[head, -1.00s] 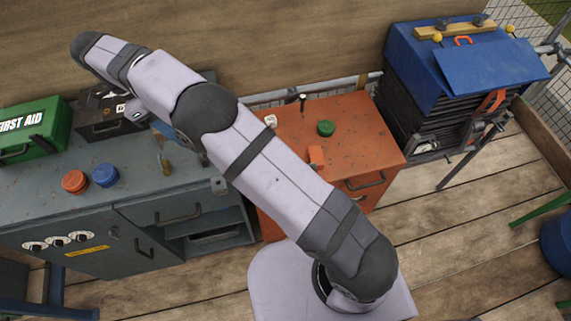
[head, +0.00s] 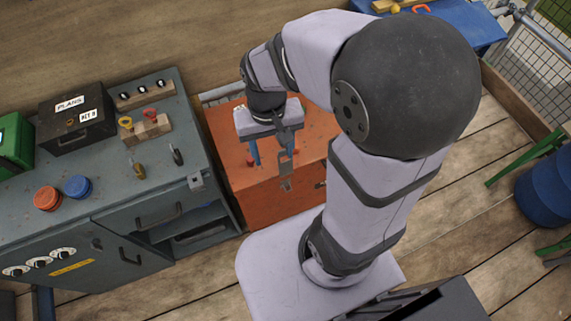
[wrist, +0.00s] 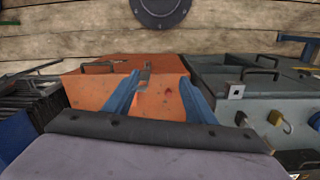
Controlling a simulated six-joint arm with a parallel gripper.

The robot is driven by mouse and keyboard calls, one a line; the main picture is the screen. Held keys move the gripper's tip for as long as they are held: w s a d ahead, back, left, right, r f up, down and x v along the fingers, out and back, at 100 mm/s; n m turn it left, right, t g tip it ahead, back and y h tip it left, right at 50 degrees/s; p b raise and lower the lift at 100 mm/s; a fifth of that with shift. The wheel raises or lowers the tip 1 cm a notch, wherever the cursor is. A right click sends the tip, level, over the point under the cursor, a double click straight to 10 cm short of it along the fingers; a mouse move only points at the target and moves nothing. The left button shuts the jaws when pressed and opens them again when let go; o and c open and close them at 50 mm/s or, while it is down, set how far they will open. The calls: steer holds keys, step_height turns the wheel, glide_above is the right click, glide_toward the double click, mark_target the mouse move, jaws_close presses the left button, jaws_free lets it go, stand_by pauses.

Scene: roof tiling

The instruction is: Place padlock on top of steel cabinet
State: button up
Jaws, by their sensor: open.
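An orange metal cabinet (head: 270,205) stands right of the grey one; which one is the steel cabinet I cannot tell. My gripper (head: 271,152) is open, its blue fingers pointing down over the orange top. A grey hasp-like metal piece (head: 285,170) shows at the orange front edge; I cannot tell whether it is between the fingers.
Red (head: 47,198) and blue (head: 77,187) round caps, a black PLANS box (head: 75,118) and a wooden block with colored knobs (head: 145,130) occupy the grey top. A blue barrel (head: 545,195) stands at right. Plank floor lies in front.

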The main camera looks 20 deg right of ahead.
steer(key=shift+n, duration=0.9)
steer(key=s, duration=0.1)
steer(key=s+d+f, duration=0.1)
steer(key=s, duration=0.2)
steer(key=shift+d+f, duration=0.15)
steer(key=shift+f, duration=0.15)
steer(key=shift+f, duration=0.1)
